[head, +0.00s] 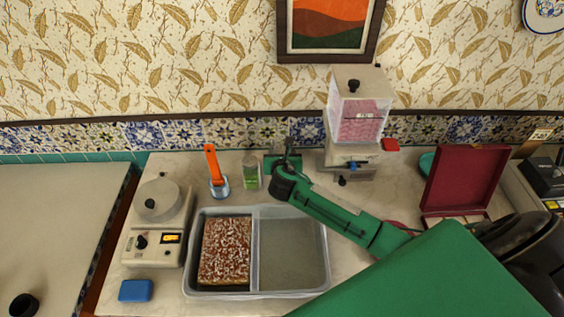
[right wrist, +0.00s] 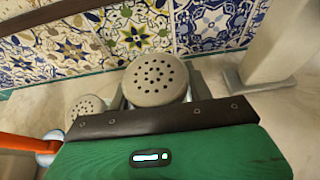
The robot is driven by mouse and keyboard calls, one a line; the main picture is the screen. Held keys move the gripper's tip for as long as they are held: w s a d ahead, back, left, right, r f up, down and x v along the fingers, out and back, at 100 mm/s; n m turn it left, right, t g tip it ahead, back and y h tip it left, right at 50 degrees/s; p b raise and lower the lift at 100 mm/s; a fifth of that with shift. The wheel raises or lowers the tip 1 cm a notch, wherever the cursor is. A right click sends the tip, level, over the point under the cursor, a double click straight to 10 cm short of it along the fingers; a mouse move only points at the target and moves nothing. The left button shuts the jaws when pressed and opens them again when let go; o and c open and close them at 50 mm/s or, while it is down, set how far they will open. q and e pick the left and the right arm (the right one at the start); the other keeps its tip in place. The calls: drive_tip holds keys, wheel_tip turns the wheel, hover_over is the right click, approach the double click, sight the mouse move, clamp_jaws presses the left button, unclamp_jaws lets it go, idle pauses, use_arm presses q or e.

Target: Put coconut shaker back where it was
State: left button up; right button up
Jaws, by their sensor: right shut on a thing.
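The coconut shaker (right wrist: 156,80), with a round beige lid full of small holes, sits between the fingers of my right gripper (right wrist: 160,94) in the right wrist view. The gripper is shut on it and looks down from above. In the head view my right gripper (head: 287,160) is at the back of the counter, right of a second shaker, and hides most of the held one. The second shaker (head: 250,172), with green contents, stands upright; its holed lid also shows in the right wrist view (right wrist: 86,106). I cannot tell whether the held shaker touches the counter. My left gripper is out of view.
A grey two-part tray (head: 327,250) holds a brown cake (head: 226,250) with white flakes in its left compartment. An orange-handled tool (head: 212,165) stands left of the shakers. A dispenser (head: 358,120) with pink contents is close on the right; the tiled wall (head: 200,135) is behind.

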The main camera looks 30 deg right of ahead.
drive_tip(key=shift+f, duration=2.55)
drive_tip(key=o, duration=1.1)
drive_tip(key=shift+f, duration=0.1)
drive_tip(key=b+v, duration=0.1)
drive_tip(key=v, duration=1.1)
drive_tip(key=shift+b, duration=0.3)
